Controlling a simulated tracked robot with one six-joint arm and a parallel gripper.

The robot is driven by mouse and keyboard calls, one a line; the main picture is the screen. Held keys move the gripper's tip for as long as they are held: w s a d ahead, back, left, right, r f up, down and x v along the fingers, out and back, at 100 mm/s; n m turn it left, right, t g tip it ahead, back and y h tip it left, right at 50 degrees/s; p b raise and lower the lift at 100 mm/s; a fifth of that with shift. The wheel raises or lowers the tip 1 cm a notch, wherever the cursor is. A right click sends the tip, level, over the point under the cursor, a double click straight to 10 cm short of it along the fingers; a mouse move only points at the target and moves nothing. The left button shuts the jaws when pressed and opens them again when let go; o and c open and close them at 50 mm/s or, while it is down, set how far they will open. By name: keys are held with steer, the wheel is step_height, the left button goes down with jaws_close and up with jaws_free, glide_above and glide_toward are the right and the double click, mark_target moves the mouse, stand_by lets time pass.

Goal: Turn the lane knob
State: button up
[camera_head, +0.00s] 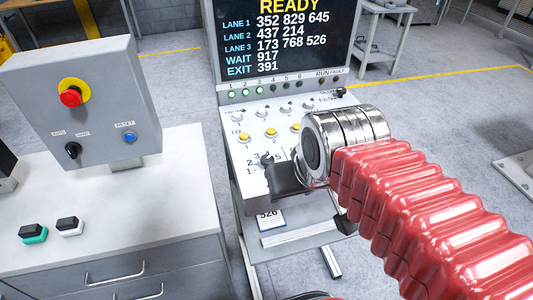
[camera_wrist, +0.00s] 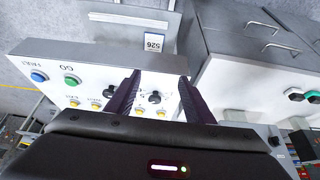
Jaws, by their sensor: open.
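The white sloped control panel (camera_head: 238,130) stands under a screen. A black knob (camera_head: 267,159) with small numbers beside it shows near the panel's lower left, close to my gripper (camera_head: 282,178). My gripper covers the lower part of the panel in the head view. In the wrist view my gripper (camera_wrist: 160,77) is open, with its two dark fingers reaching over the panel. A black knob (camera_wrist: 154,97) shows between the fingers, partly clear of them. Whether either finger touches it I cannot tell. Its pointer setting is too small to read.
The screen (camera_head: 290,35) reads READY with lane numbers. Yellow buttons (camera_head: 271,132) sit above the knob. A grey box with a red stop button (camera_head: 70,97) stands on the white-topped cabinet (camera_head: 150,200) at left. A 526 label (camera_head: 269,216) hangs below the panel.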

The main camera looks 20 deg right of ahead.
steer(key=w+r+g, duration=0.2)
steer(key=w+r, duration=0.4)
steer(key=w, duration=0.2)
steer(key=r+m+g, duration=0.2)
steer(key=g, duration=0.1)
glide_above(267, 158)
steer(key=shift+f, duration=0.25)
step_height(267, 158, down, 14)
steer(key=shift+r, duration=0.1)
stand_by(0.4)
steer(key=shift+c, duration=0.3)
